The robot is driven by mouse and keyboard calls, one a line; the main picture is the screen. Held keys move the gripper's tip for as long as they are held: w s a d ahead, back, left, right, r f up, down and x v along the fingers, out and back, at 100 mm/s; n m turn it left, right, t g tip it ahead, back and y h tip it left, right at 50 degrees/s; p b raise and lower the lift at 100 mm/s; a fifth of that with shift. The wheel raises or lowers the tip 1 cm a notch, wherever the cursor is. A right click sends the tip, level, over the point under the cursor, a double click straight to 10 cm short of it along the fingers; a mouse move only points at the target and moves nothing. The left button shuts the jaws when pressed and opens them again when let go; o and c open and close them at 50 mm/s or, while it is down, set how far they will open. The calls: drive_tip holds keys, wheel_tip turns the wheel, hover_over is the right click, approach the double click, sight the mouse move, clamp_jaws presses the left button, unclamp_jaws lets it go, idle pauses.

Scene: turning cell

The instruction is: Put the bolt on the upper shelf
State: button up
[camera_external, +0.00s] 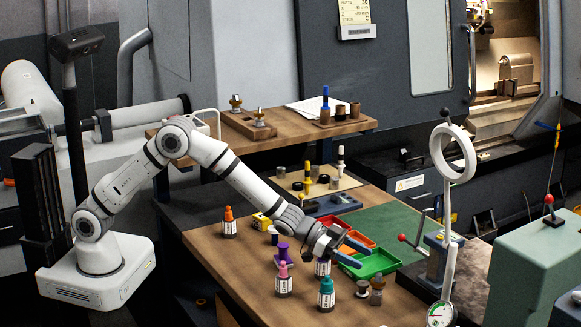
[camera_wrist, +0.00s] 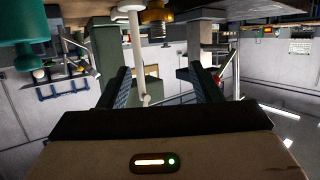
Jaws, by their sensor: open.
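My gripper (camera_external: 351,252) is open and empty above the right part of the workbench, its blue fingers pointing right. Its two fingers also show in the wrist view (camera_wrist: 158,76), spread apart with nothing between them. I cannot identify the bolt for certain. A small brass-coloured piece (camera_external: 363,289) stands on the bench below and in front of the gripper. A brass part (camera_wrist: 155,18) at the top of the wrist view, beyond the fingers, may be the same piece. The upper shelf (camera_external: 286,124) is the raised wooden board at the back, carrying brass fittings and cylinders.
A green tray (camera_external: 372,264) lies just beyond. A ring-topped stand (camera_external: 448,220) rises at the right. The green mat (camera_external: 400,222) has free room.

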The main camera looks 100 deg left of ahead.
drive_tip(key=s+a+r+n+g+y, duration=0.1)
drive_tip(key=s+r+g+y, duration=0.15)
drive_tip(key=s+r, duration=0.6)
drive_tip(key=s+r+n+g+y, duration=0.1)
drive_tip(key=s+g, duration=0.4)
drive_tip(key=s, duration=2.4)
drive_tip(key=shift+d+r+n, duration=0.25)
drive_tip(key=shift+r+n, duration=0.05)
drive_tip(key=shift+r, duration=0.25)
drive_tip(key=shift+o, duration=0.5)
drive_tip(key=s+d+f+g, duration=0.1)
drive_tip(key=s+f+g, duration=0.1)
drive_tip(key=s, duration=0.6)
drive_tip(key=s+d+f+g, duration=0.1)
drive_tip(key=s+d, duration=0.1)
drive_tip(key=s, duration=0.7)
drive_tip(key=shift+f+g+h, duration=0.35)
drive_tip(key=shift+f, duration=0.05)
